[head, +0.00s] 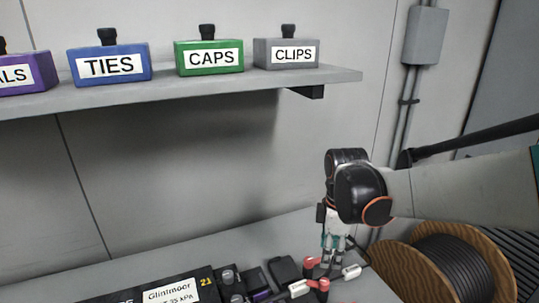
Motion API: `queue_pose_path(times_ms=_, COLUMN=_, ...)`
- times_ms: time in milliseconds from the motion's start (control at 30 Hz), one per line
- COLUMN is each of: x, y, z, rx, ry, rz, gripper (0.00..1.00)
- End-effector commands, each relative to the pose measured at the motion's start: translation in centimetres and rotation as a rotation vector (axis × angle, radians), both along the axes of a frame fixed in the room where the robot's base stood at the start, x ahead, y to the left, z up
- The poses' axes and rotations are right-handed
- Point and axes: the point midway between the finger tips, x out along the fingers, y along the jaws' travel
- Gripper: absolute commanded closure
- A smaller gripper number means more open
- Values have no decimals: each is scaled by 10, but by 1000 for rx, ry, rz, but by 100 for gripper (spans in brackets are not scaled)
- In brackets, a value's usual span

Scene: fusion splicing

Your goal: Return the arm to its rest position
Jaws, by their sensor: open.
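My gripper (333,257) hangs at the end of my arm, pointing down over the work surface at the lower right of the head view. Its fingers are small in the picture and sit among red-and-white parts (317,284) and black pieces on the bench. It is open, and I see nothing clearly held in it. My arm comes in from the right edge, with its black wrist joint above the gripper. Whether the fingertips touch any of the small parts cannot be told.
A shelf (180,90) on the wall carries a purple box (20,75), the blue TIES box (109,64), the green CAPS box (209,57) and the grey CLIPS box (286,53). A cable reel (440,265) stands at lower right. A black labelled unit (150,293) lies at the bottom.

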Motion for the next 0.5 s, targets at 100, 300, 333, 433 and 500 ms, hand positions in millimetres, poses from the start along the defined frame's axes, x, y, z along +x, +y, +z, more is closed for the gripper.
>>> queue_pose_path(times_ms=100, x=-15, y=0, z=14, rx=9, ry=-50, rz=-112, gripper=56)
queue_pose_path(times_ms=300, x=-47, y=0, z=39, rx=55, ry=-171, rz=-388, gripper=56)
queue_pose_path(times_ms=333, x=-52, y=0, z=42, rx=65, ry=-189, rz=-428, gripper=56)
queue_pose_path(times_ms=433, x=-68, y=0, z=51, rx=103, ry=-248, rz=-566, gripper=56)
queue_pose_path(times_ms=500, x=-79, y=0, z=56, rx=135, ry=-286, rz=-661, gripper=56)
